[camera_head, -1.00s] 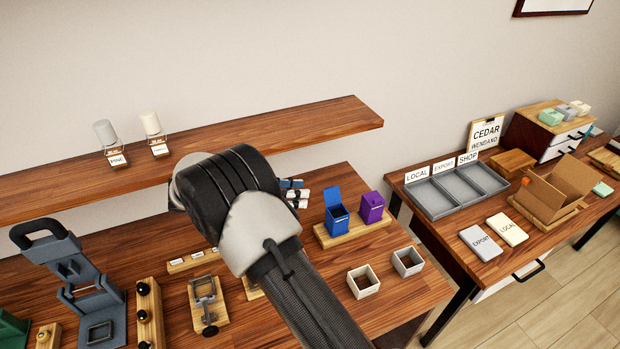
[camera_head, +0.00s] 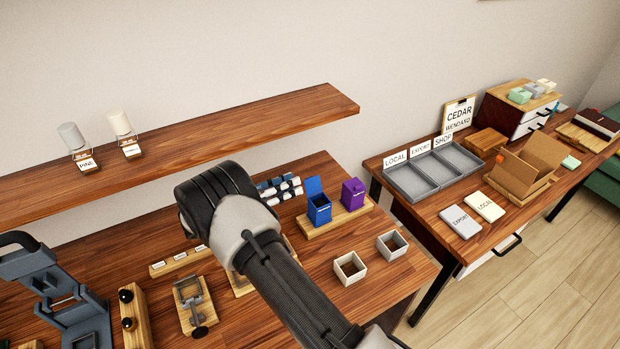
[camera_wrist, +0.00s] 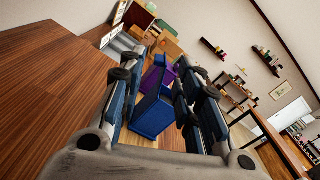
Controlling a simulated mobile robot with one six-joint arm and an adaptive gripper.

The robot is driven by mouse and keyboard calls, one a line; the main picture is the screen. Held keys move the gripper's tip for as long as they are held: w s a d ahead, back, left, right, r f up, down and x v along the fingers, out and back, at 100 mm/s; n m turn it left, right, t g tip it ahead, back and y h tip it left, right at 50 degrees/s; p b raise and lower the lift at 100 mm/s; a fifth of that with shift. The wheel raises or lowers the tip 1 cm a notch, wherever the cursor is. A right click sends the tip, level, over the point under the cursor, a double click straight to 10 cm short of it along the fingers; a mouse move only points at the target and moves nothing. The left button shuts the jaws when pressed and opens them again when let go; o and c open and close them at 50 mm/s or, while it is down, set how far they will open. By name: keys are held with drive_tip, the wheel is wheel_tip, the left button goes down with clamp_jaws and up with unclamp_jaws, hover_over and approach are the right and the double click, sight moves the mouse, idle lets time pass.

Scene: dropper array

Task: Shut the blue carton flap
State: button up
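The blue carton (camera_head: 320,212) stands on a wooden base, and its flap (camera_head: 314,188) is raised at the back, leaving the top open. In the wrist view the blue carton (camera_wrist: 152,116) shows ahead, between my fingers in the picture. I cannot tell there which face is flap and which is wall. My gripper (camera_wrist: 160,84) is open, with its fingers spread left and right and nothing held. In the head view my arm hides the fingers, so their distance to the flap is unclear.
A purple carton (camera_head: 353,194) stands right beside the blue one on the same base. Two small open boxes, one cream (camera_head: 350,268) and one grey (camera_head: 392,244), sit in front. Dark and white pieces (camera_head: 281,188) lie behind. A wooden shelf (camera_head: 230,128) hangs above the table.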

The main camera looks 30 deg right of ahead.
sight(306, 179)
drive_tip(key=d, duration=0.7)
drive_tip(key=shift+w+b, duration=0.1)
drive_tip(key=shift+b, duration=0.2)
drive_tip(key=shift+c, duration=0.5)
clamp_jaws()
